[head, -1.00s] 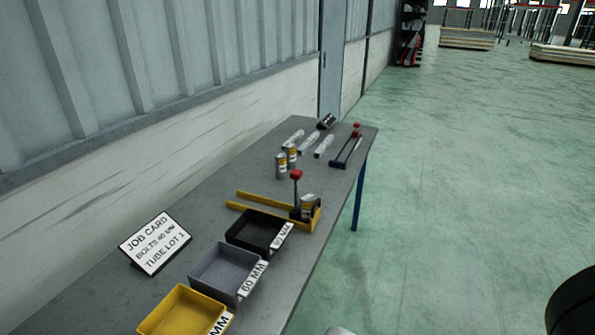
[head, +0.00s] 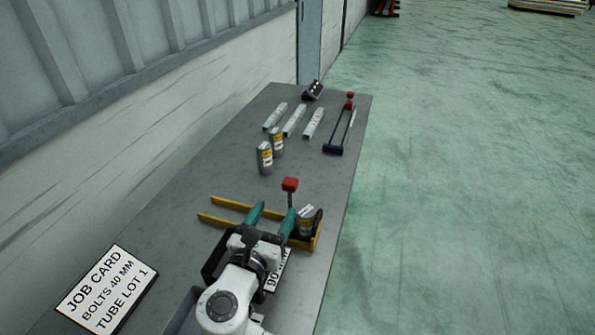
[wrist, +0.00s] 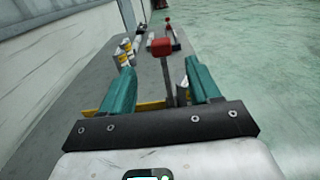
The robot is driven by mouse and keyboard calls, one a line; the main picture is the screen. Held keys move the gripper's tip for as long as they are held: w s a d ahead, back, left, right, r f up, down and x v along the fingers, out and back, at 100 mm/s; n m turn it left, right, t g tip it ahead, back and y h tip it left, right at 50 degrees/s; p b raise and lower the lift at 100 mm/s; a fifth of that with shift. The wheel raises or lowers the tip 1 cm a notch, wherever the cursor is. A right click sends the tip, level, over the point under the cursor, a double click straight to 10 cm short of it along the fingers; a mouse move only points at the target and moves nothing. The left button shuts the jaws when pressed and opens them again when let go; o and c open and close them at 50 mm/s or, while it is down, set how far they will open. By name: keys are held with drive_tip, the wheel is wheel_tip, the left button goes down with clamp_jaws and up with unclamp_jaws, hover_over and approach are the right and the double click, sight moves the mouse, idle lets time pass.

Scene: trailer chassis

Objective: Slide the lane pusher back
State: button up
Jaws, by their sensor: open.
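The lane pusher, a dark post with a red block knob (head: 290,184), stands upright in a yellow-railed lane (head: 232,204) on the table. It stands near the lane's right end, beside a can (head: 308,217) with a yellow-and-white label. My gripper (head: 274,212), with teal fingers, is open and empty on the near side of the post. In the wrist view the knob (wrist: 161,47) and post line up between the spread fingers (wrist: 160,68). I cannot tell whether the fingertips reach around the post. My gripper hides part of the lane and the pusher's foot.
The wall runs along the left.

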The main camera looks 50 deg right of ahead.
sight(288, 187)
drive_tip(key=p+x, duration=0.1)
drive_tip(key=x, duration=0.9)
drive_tip(key=shift+w+d+p, duration=0.1)
drive_tip(key=shift+d+p, duration=0.2)
clamp_jaws()
